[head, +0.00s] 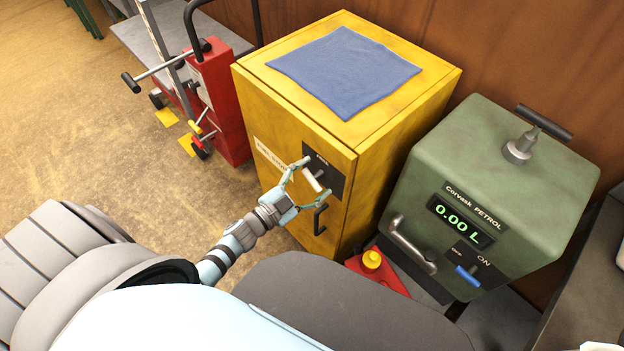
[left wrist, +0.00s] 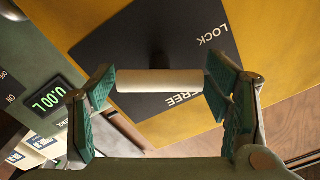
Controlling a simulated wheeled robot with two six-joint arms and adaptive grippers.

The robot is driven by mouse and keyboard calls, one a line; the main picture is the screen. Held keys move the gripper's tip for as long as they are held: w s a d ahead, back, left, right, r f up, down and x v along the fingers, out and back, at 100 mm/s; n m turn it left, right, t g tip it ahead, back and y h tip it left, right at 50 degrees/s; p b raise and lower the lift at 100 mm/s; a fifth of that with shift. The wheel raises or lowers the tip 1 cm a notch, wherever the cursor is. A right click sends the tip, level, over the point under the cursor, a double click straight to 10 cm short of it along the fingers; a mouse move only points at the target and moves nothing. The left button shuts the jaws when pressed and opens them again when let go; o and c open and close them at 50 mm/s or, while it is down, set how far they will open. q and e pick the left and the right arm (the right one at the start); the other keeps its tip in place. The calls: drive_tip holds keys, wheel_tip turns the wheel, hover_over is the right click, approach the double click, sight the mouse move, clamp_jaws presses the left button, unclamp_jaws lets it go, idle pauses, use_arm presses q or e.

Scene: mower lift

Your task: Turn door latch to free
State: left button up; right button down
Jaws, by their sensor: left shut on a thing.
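The yellow cabinet (head: 290,135) has a door with a dark latch plate (head: 332,171). A pale bar-shaped latch handle (head: 314,181) stands out from the plate. In the left wrist view the latch handle (left wrist: 160,81) lies level across the picture, with LOCK (left wrist: 212,33) above right and FREE (left wrist: 184,99) just below, partly covered by the bar. My left gripper (head: 311,183) is shut on the latch handle, its green-padded fingers at the bar's two ends. A black door handle (head: 320,219) is below the plate. My right gripper is out of view.
A blue cloth (head: 345,70) lies on the cabinet top. A green petrol dispenser (head: 490,195) reading 0.00 L stands close at the right, with a red can (head: 378,272) beside it. A red lift unit (head: 215,100) stands at the left. Open floor (head: 130,170) lies left of the cabinet.

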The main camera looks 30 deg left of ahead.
use_arm(q)
drive_tip(key=m+b, duration=0.1)
drive_tip(key=m, duration=0.4)
drive_tip(key=shift+f+m, duration=0.15)
drive_tip(key=shift+m, duration=0.15)
drive_tip(key=m+b, duration=0.2)
drive_tip(key=m, duration=0.2)
drive_tip(key=shift+m+b, duration=0.35)
drive_tip(key=shift+m, duration=0.65)
drive_tip(key=o, duration=1.2)
drive_tip(key=shift+d, duration=0.1)
drive_tip(key=shift+c, duration=0.2)
drive_tip(key=shift+s, duration=0.15)
drive_tip(key=v, duration=1.1)
drive_tip(key=shift+s+a, duration=0.2)
drive_tip(key=shift+s, duration=0.15)
